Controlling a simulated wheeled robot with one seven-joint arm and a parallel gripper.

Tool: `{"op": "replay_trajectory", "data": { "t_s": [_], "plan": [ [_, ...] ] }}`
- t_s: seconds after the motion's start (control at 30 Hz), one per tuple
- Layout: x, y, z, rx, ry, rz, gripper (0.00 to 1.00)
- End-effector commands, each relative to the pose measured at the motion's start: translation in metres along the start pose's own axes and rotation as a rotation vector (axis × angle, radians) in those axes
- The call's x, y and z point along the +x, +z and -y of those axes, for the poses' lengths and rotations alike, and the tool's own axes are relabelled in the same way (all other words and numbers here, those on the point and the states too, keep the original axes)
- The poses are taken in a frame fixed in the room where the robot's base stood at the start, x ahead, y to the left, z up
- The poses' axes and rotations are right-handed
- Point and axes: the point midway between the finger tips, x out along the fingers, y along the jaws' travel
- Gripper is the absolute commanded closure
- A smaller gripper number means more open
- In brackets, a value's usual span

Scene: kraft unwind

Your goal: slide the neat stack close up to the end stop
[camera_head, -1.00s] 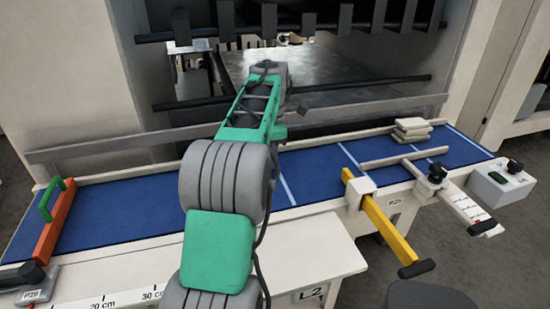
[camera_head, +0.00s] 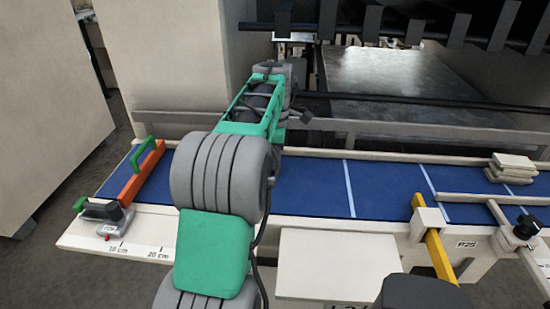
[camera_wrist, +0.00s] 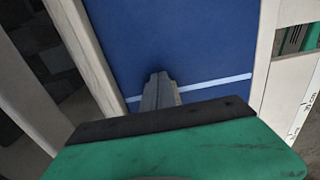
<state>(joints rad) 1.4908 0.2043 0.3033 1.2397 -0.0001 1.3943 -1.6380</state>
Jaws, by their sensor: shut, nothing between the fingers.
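A small stack of flat cream slabs (camera_head: 512,162) lies on the blue bed (camera_head: 310,184) near its right end, in the head view. Its layers look slightly offset. An orange bar with a green handle (camera_head: 142,170) stands across the bed's left end; I take it for the end stop, but cannot be sure. My gripper is hidden behind my arm in the head view. In the wrist view its fingers (camera_wrist: 160,78) are shut and empty over the blue bed, near a pale line (camera_wrist: 215,84). The stack is not in the wrist view.
A cream bar (camera_head: 480,199) with a clamp runs along the bed in front of the stack. A yellow bar (camera_head: 438,255) juts toward the front. Rails edge the bed. The blue surface between the orange bar and the stack looks clear apart from my arm.

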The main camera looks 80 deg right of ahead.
Motion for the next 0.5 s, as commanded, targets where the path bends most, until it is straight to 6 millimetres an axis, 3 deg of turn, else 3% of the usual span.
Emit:
{"op": "replay_trajectory", "data": {
  "t_s": [0.27,0.5],
  "plan": [
    [-0.001,-0.039,-0.001,0.012,-0.001,0.0,1.0],
    [-0.002,-0.1,-0.001,0.006,-0.002,0.0,1.0]
  ]
}}
